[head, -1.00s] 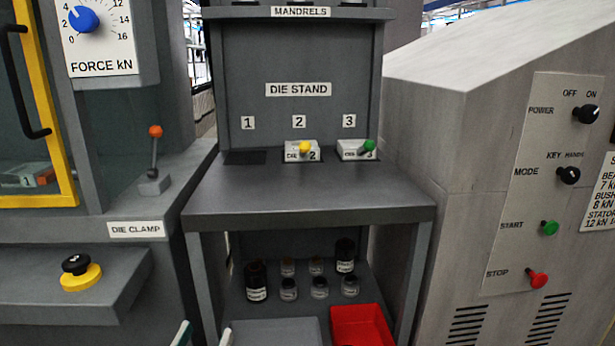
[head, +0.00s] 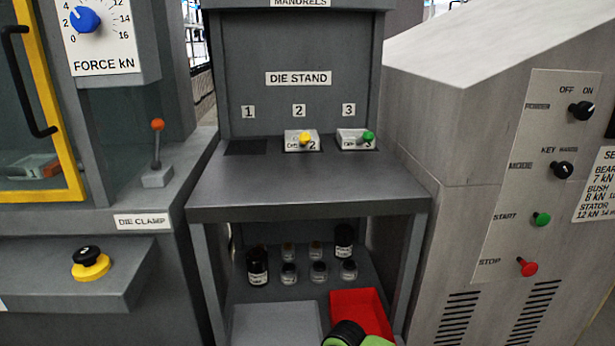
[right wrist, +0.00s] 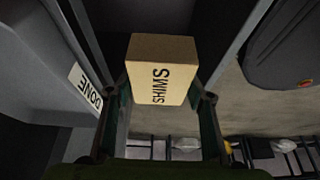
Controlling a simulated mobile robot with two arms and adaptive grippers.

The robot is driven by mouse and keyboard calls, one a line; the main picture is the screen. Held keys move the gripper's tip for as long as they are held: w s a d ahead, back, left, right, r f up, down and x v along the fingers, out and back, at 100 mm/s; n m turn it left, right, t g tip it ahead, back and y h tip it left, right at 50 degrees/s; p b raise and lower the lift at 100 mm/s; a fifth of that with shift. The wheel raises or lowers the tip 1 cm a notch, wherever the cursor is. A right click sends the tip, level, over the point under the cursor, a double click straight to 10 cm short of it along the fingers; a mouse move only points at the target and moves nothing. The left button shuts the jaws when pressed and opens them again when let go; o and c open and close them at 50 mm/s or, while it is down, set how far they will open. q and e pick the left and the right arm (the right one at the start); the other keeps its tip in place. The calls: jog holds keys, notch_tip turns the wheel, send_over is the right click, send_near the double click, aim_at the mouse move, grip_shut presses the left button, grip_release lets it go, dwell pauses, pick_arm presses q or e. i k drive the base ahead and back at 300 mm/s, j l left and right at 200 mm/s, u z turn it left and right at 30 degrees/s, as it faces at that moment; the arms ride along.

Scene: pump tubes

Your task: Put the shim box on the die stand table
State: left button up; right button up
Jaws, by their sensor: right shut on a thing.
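The shim box (right wrist: 160,72), a tan carton marked SHIMS, shows in the right wrist view. My right gripper (right wrist: 158,97) is shut on it, with one green finger on each side. The box is not visible in the head view. The die stand table (head: 300,188) is in the middle of the head view, a grey top below the DIE STAND panel. Its front part is bare. My left gripper is not in view.
Dies with a yellow knob (head: 304,140) and a green knob (head: 367,137) sit at spots 2 and 3; spot 1 is empty. The lower shelf holds several jars, a grey tray (head: 275,322) and a red bin (head: 360,302). A press stands left, a control cabinet (head: 450,215) right.

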aim_at(309, 183)
jog(key=k, duration=0.95)
